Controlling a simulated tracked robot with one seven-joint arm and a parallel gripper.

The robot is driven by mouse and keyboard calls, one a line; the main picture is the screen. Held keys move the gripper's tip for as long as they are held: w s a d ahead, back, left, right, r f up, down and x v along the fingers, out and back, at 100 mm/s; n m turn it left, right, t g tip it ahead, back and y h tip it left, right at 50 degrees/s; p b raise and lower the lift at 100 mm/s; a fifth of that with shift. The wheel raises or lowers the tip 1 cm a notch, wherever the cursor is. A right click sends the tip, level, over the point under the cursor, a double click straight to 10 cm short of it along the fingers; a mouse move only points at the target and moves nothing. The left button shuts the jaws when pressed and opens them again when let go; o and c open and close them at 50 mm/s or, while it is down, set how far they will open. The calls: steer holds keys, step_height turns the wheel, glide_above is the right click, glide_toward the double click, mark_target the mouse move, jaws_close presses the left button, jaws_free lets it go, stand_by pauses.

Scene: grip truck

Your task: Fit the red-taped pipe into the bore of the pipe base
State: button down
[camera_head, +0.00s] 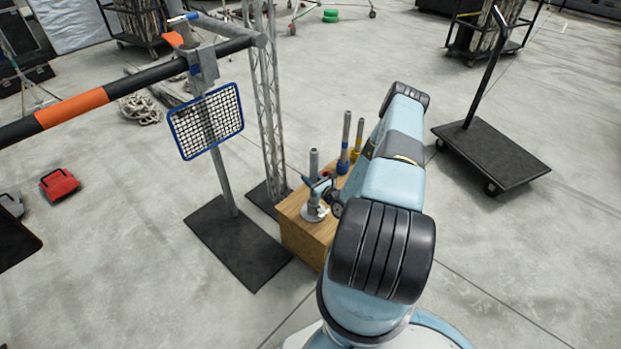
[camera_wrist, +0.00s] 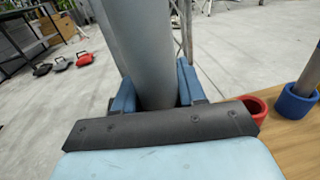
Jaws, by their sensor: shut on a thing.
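My gripper (camera_head: 320,185) is shut on a grey pipe (camera_head: 314,162), which stands about upright above the wooden box. In the wrist view, the blue fingers of my gripper (camera_wrist: 156,90) stand on either side of the pipe (camera_wrist: 140,45). No red tape shows on the visible part of this pipe. The pale grey pipe base (camera_head: 314,212) sits on the box top, directly below my gripper in the head view. My gripper and arm partly cover the lower pipe and the base. I cannot tell whether the pipe's lower end is in the bore.
On the wooden box (camera_head: 305,236) are an empty-looking red holder (camera_wrist: 257,104), a blue holder (camera_wrist: 295,101) with a pipe, and a yellow-banded pipe (camera_head: 358,140). A lattice truss (camera_head: 268,110) and a mesh-panel stand (camera_head: 225,180) rise to the left. A black trolley (camera_head: 490,155) stands right.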

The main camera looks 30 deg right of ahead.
steer(key=shift+f, duration=0.15)
stand_by(0.4)
steer(key=c, duration=0.6)
jaws_free()
steer(key=shift+o, duration=0.2)
steer(key=s+d, duration=0.2)
steer(key=s, duration=1.1)
steer(key=shift+s+d, duration=0.25)
steer(key=shift+d, duration=0.1)
